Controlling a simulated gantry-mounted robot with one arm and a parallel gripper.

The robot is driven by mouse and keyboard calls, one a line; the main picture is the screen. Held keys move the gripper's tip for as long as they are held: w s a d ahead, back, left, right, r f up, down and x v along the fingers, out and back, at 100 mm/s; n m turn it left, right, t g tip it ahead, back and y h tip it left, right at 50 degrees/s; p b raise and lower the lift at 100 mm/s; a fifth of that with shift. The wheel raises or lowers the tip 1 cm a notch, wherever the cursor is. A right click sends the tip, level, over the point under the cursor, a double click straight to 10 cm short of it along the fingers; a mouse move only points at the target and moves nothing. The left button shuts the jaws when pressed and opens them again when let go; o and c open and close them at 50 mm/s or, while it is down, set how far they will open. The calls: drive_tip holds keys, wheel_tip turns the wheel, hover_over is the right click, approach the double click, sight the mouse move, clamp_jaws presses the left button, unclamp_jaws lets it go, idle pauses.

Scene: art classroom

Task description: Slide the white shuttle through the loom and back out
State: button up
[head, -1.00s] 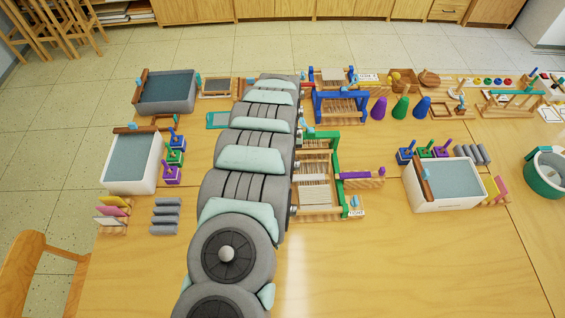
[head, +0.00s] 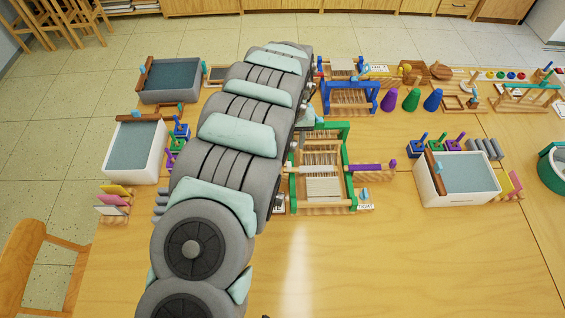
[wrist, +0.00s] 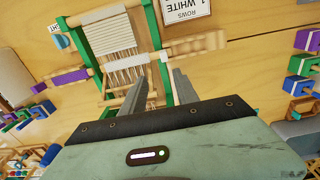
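The green-framed loom (head: 346,172) stands in the middle of the table, with pale warp threads and woven cloth. It also shows in the wrist view (wrist: 148,25). The white shuttle (wrist: 128,61) lies across the threads inside the frame, and appears as a white bar in the head view (head: 316,169). My gripper (wrist: 161,78) is open, its two fingers apart with nothing held between them. In the wrist view it is close to the loom's green side post, near the shuttle's right end. My arm hides the gripper in the head view.
A purple shuttle (head: 368,167) lies on a rest right of the loom. A wooden rest (wrist: 197,45) extends from its other side. A blue loom (head: 347,97) and coloured cones (head: 411,99) stand behind.

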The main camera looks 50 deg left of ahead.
sight(289, 164)
drive_tip(key=f+b, duration=0.2)
drive_tip(key=f, duration=0.1)
drive_tip(key=s+f+b, duration=0.1)
drive_tip(key=f+b, duration=0.1)
drive_tip(key=f, duration=0.2)
drive_tip(key=f+b, duration=0.2)
drive_tip(key=f, duration=0.2)
drive_tip(key=shift+s+f+b, duration=0.15)
drive_tip(key=shift+f+b, duration=0.05)
drive_tip(key=shift+b, duration=0.2)
drive_tip(key=shift+c, duration=0.3)
clamp_jaws()
idle(0.8)
